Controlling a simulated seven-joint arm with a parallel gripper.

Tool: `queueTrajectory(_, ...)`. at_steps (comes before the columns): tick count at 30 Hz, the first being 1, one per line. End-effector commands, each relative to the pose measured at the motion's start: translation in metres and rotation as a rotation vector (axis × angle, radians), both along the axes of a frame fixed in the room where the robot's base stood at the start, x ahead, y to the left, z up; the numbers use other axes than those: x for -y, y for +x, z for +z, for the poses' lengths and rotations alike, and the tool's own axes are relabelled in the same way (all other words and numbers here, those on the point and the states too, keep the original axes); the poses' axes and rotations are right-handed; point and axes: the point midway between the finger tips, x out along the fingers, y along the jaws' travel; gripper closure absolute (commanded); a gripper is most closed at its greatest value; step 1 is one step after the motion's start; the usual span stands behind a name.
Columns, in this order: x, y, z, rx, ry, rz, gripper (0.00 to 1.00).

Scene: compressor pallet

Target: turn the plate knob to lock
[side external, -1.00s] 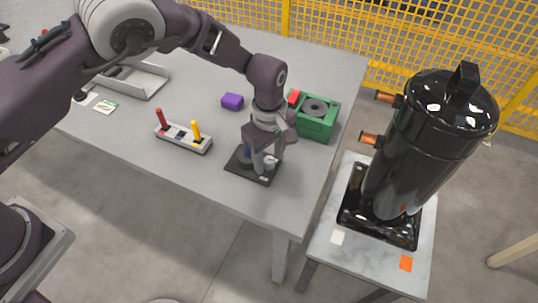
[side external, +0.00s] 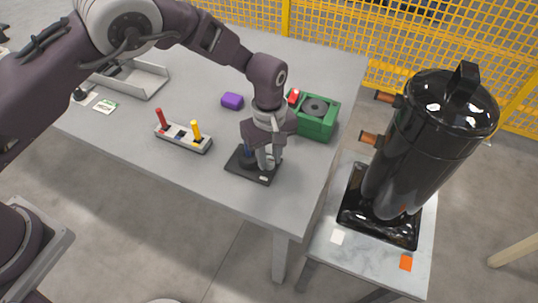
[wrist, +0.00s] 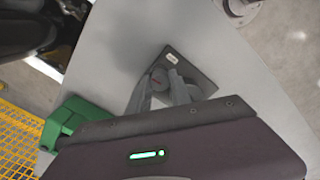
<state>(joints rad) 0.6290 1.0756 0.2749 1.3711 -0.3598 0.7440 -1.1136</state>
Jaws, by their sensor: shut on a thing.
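The plate (side external: 242,172) is a dark square slab lying flat near the table's front right edge. It also shows in the wrist view (wrist: 197,73), with a small white label at one edge. The knob (wrist: 159,78) is dark, round and stands on the plate. My gripper (side external: 259,161) points down over the plate. In the wrist view my gripper (wrist: 160,86) has a finger on either side of the knob and is shut on it. The fingers hide part of the knob, and I cannot read its lock mark.
A green box (side external: 318,122) with a dark round top stands just behind my gripper. A grey block with red and yellow levers (side external: 183,138) lies to the left. A purple block (side external: 232,101) lies farther back. A black tank (side external: 425,150) stands right on a separate table.

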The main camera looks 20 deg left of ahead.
Motion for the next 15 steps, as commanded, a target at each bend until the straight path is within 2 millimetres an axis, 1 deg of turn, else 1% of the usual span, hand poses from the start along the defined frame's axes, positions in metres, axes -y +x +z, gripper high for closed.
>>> queueTrajectory(9, 0.0003, 0.0, 0.0005, 0.0, -0.001, -0.2, 1.0)
queueTrajectory(15, 0.0001, 0.0002, 0.0005, -0.001, -0.001, -0.278, 1.0)
